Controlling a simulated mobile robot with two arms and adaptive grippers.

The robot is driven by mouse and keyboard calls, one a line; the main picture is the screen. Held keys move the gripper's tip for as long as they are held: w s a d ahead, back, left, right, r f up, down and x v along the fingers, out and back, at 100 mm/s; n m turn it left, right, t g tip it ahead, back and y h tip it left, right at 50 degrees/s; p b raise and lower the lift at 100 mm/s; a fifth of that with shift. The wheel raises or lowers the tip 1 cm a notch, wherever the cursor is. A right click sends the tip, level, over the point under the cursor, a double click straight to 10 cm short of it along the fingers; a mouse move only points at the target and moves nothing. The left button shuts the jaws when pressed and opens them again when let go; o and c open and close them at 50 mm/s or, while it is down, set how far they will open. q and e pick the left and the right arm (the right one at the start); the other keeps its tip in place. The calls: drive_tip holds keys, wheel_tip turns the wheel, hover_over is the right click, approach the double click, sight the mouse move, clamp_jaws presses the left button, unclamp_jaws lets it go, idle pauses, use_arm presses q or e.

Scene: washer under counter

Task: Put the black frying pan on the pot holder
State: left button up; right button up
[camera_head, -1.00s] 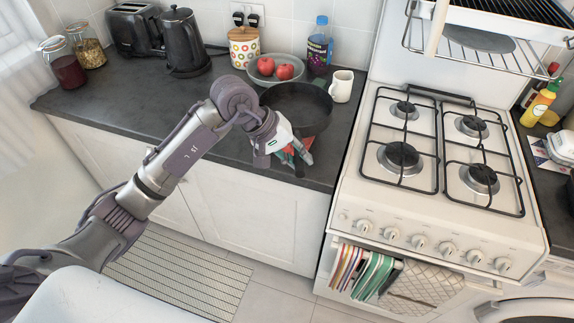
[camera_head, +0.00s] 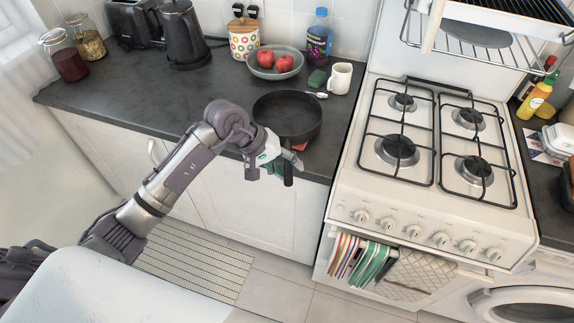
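The black frying pan (camera_head: 287,117) is over the front part of the dark counter, with its handle pointing toward the front edge. My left gripper (camera_head: 284,165) is at the handle, its fingers closed around it. A small red patch (camera_head: 300,146), which looks like the pot holder, shows by the pan's near right side. Most of it is hidden by the pan and the gripper. I cannot tell whether the pan touches it or hangs slightly above. My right gripper is not in view.
Behind the pan are a grey bowl (camera_head: 262,71) with red apples, a green sponge (camera_head: 317,79), a spoon (camera_head: 317,95) and a white mug (camera_head: 340,78). The stove (camera_head: 435,180) stands to the right. The counter left of the pan (camera_head: 150,95) is clear.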

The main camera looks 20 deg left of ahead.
use_arm(q)
drive_tip(key=shift+a+r, duration=0.35)
drive_tip(key=shift+r, duration=0.1)
drive_tip(key=b+v, duration=0.3)
drive_tip(key=v, duration=0.8)
drive_tip(key=shift+s+d, duration=0.1)
drive_tip(key=shift+s, duration=0.05)
